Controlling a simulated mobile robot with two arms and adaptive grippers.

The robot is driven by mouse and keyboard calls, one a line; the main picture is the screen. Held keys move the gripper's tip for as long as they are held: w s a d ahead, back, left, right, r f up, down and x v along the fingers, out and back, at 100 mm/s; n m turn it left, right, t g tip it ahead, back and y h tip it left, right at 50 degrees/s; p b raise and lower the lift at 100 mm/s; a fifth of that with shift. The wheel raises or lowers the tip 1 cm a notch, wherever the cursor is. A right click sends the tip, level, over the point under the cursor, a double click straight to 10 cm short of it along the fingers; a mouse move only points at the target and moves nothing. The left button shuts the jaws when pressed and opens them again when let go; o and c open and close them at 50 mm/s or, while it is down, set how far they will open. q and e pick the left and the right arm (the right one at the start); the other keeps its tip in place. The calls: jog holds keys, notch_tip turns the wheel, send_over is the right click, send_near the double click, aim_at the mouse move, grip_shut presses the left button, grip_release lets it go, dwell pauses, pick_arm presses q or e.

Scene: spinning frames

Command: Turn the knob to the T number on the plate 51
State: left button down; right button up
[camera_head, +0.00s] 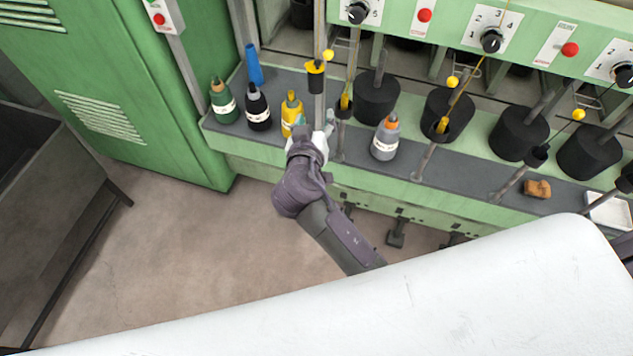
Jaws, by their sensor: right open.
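Several black knobs sit on white numbered plates along the green panel at the top. One knob (358,12) is at the top middle, a second knob (491,41) is right of it, and a third knob (623,75) is cut by the right edge. Digits show around the dials, but I cannot read a plate number 51. My right gripper (328,123) is open at the front of the grey shelf, beside a yellow bottle (291,112) and below the first knob, apart from it. My left gripper is not in view.
The grey shelf (350,165) holds several labelled bottles, including a grey one (385,140), and black cylinders (376,98). Thin rods with yellow balls rise before the panel. Red buttons (424,15) sit between the plates. A green cabinet (110,80) stands left. The floor (190,240) is clear.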

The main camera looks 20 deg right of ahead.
jog(key=s+f+n+g+y, duration=0.1)
jog(key=f, duration=0.9)
jog(key=s+f+n+g+y+b, duration=0.1)
jog(key=s+f+n+g, duration=0.1)
jog(key=f, duration=0.7)
jog(key=shift+s+a+f+n+y, duration=0.25)
jog(key=shift+s+f+n+y, duration=0.05)
jog(key=shift+f+y, duration=0.1)
